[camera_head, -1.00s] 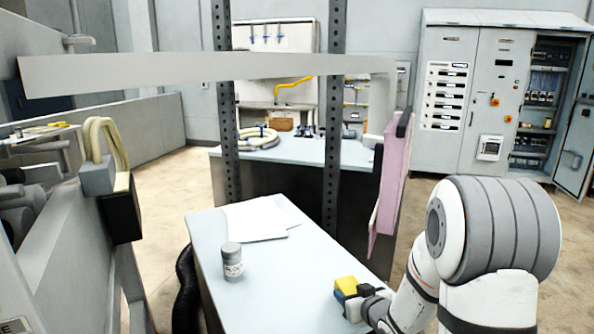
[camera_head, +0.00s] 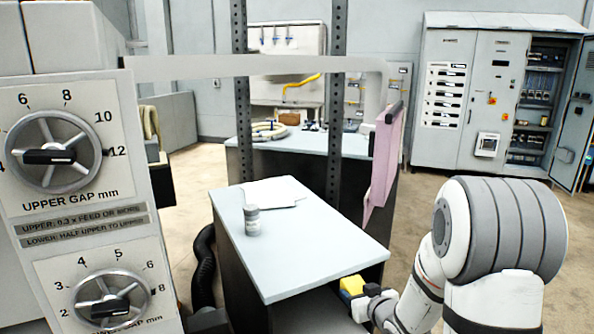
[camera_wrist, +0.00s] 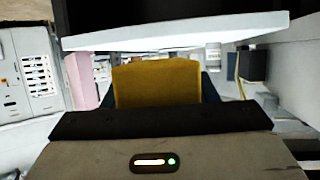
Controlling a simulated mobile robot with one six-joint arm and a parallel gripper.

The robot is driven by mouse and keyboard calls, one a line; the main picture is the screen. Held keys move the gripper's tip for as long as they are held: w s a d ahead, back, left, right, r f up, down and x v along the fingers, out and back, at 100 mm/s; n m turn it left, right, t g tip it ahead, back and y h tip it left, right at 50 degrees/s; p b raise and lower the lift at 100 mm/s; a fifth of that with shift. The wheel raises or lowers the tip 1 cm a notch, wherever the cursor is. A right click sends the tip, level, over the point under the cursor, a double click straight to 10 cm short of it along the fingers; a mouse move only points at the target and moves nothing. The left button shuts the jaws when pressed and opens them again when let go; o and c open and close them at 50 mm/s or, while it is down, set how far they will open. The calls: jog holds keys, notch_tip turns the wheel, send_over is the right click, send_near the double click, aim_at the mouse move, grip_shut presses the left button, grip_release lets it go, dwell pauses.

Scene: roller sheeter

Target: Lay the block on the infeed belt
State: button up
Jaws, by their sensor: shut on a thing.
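The block (camera_head: 352,285) is yellow and sits between the fingers of my gripper (camera_head: 357,296), at the right end of the pale table in the head view. In the wrist view the yellow block (camera_wrist: 157,84) fills the space between the dark jaws of my gripper (camera_wrist: 157,98), which is shut on it. The block is held apart from any surface that I can make out, close to the table's edge. The infeed belt cannot be made out in either view.
A pale table (camera_head: 310,255) carries a grey jar (camera_head: 252,221) and white sheets (camera_head: 274,192). A panel with two dials (camera_head: 85,170) stands at left. A pink board (camera_head: 382,160) hangs from a pale arm (camera_head: 250,66). A control cabinet (camera_head: 455,95) stands at the back right.

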notch_tip(320, 180, down, 10)
jog(key=s+m+h, duration=0.2)
jog(key=m+h, duration=0.1)
jog(key=h, duration=0.1)
jog(key=shift+s+r+t, duration=0.2)
jog(key=shift+t, duration=0.2)
jog(key=shift+s+d, duration=0.1)
